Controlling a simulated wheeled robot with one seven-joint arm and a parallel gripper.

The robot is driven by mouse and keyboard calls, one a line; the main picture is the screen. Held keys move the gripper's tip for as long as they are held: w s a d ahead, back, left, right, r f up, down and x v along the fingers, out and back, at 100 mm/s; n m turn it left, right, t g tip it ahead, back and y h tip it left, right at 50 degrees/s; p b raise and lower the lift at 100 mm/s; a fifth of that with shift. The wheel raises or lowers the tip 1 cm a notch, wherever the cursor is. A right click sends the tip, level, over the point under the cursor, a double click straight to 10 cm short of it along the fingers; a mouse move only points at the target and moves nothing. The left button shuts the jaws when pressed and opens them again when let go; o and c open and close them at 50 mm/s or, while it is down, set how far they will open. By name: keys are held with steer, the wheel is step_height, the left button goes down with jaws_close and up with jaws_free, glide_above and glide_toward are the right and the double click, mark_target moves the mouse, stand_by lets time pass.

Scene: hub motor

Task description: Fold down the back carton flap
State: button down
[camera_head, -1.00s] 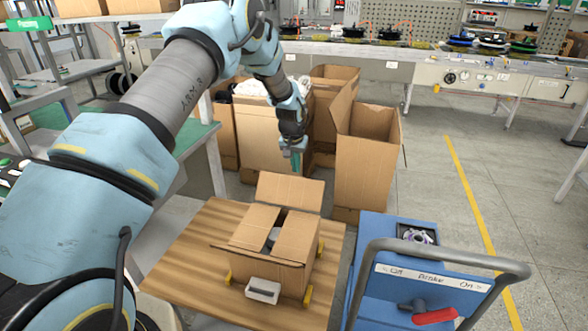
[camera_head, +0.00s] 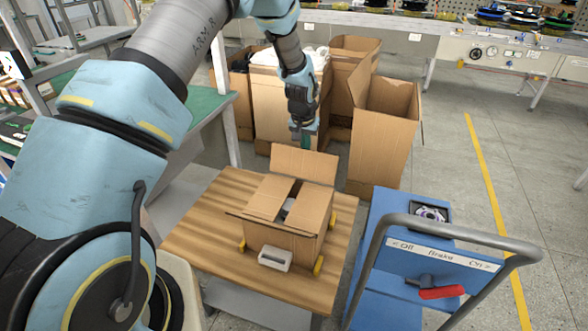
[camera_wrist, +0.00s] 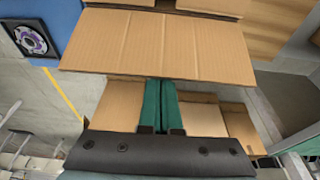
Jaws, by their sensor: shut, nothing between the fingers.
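The open carton (camera_head: 283,237) stands on a wooden table top, its two side flaps lying inward with a gap between them. A dark object shows through the gap. The back flap (camera_head: 303,164) stands up at the carton's far edge, leaning slightly back. In the wrist view the back flap (camera_wrist: 158,45) is a broad cardboard panel across the top. My gripper (camera_head: 305,143) is just behind the back flap's top edge. In the wrist view its teal fingers (camera_wrist: 160,88) are together and empty, with tips near the flap's edge. I cannot tell whether they touch it.
The wooden table (camera_head: 196,243) has bare room around the carton. A grey-white handle piece (camera_head: 274,258) is at the carton's front. A blue trolley (camera_head: 385,302) with a grey handle stands at right. Tall cardboard boxes (camera_head: 378,140) stand behind my gripper.

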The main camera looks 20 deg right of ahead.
steer(key=s+a, duration=0.7)
steer(key=s, duration=0.1)
steer(key=shift+a+f, duration=0.15)
steer(key=shift+a, duration=0.1)
stand_by(0.7)
stand_by(0.3)
steer(key=shift+f+b, duration=1.85)
steer(key=shift+f, duration=0.75)
steer(key=shift+r, duration=0.2)
step_height(320, 180, up, 9)
steer(key=p, duration=0.6)
